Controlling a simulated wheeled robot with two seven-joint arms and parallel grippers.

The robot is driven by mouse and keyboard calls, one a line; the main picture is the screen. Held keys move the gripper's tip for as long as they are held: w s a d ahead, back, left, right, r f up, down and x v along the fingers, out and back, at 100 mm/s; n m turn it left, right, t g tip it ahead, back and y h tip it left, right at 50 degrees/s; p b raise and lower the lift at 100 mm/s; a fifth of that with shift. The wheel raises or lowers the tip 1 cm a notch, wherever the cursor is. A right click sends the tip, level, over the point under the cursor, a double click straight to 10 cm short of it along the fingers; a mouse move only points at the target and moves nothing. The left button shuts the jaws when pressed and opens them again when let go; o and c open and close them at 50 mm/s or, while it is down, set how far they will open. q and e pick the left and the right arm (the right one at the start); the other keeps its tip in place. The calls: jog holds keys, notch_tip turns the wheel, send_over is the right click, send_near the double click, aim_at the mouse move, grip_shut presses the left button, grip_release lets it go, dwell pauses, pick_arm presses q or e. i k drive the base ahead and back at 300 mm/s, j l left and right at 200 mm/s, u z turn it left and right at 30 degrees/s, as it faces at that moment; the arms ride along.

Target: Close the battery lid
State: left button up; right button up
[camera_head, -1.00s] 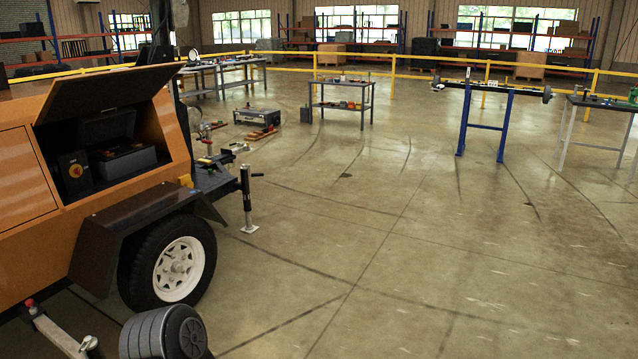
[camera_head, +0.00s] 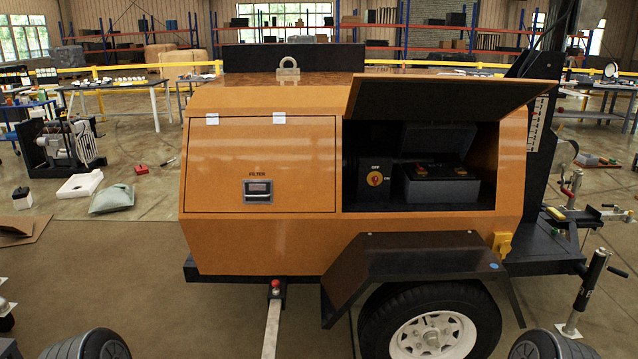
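The orange light tower trailer (camera_head: 260,245) fills the middle of the view. Its right compartment is open, with a dark hatch panel (camera_head: 437,97) raised above it, hinged along the top. Inside, a dark grey battery box (camera_head: 440,187) sits at the right, with the battery's top and small red-orange marks showing. A dark lid (camera_head: 438,138) stands raised behind the box, partly lost in shadow. Neither of my grippers is in view.
The closed filter door (camera_head: 259,165) is left of the opening. A black fender (camera_head: 410,262) and wheel (camera_head: 432,330) jut out below it. A jack stand (camera_head: 590,292) is at the right. Cardboard (camera_head: 22,230) and a grey bag (camera_head: 112,199) lie on the floor at left.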

aim_at(453, 137)
jog(key=i+l+u, duration=0.3)
jog(key=l, duration=0.35)
jog(key=l+u, duration=0.35)
jog(key=l, duration=0.3)
jog(key=l+u, duration=0.3)
jog(key=l, duration=0.45)
jog(key=i, duration=0.05)
